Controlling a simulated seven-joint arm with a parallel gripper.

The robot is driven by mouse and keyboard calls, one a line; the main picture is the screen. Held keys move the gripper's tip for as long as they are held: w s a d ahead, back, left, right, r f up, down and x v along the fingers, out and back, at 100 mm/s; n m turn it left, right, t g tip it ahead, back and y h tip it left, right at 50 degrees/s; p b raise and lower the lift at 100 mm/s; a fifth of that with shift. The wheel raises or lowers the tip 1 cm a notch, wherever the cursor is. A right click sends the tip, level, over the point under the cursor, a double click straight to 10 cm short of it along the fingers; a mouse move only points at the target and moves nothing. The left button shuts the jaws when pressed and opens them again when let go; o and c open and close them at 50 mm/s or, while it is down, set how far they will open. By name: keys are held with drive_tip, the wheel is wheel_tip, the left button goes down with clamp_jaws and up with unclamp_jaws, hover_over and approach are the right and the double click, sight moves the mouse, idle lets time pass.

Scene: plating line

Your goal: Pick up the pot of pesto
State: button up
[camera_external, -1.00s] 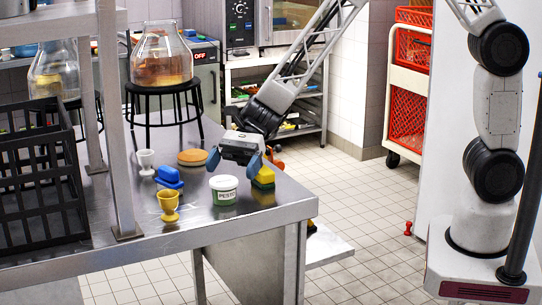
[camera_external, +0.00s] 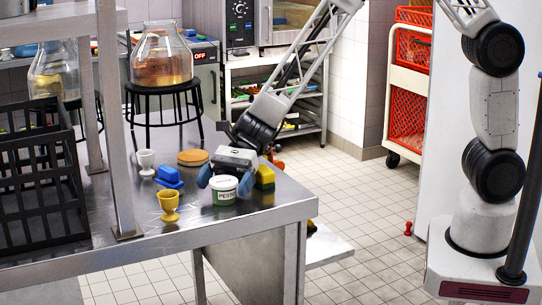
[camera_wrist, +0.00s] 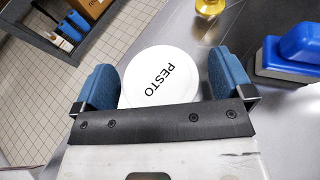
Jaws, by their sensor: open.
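In the wrist view my gripper (camera_wrist: 160,80) has one finger on each side of the lid. A gap shows at the right finger; the left finger is very close to the lid, and I cannot tell if it touches.
A yellow egg cup (camera_external: 169,204), a blue butter dish (camera_external: 168,178), a white egg cup (camera_external: 145,161) and an orange-brown disc (camera_external: 193,157) stand left of the pot. A yellow-green sponge-like block (camera_external: 265,177) is close on its right. A black crate (camera_external: 40,180) is at far left.

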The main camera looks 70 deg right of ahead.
sight(223, 180)
drive_tip(key=shift+c, duration=0.2)
idle(0.3)
drive_tip(key=c, duration=0.9)
drive_tip(key=shift+c, duration=0.3)
drive_tip(key=shift+r, duration=0.1)
drive_tip(key=shift+r, duration=0.65)
wheel_tip(223, 180, up, 2)
drive_tip(key=shift+r, duration=0.1)
drive_tip(key=s+d, duration=0.2)
drive_tip(key=s, duration=0.2)
drive_tip(key=s+d+r, duration=0.1)
drive_tip(key=s+d, duration=0.1)
drive_tip(key=s, duration=0.3)
drive_tip(key=s+d, duration=0.3)
drive_tip(key=s, duration=0.2)
drive_tip(key=shift+s+d+r, duration=0.1)
drive_tip(key=shift+s+r, duration=0.05)
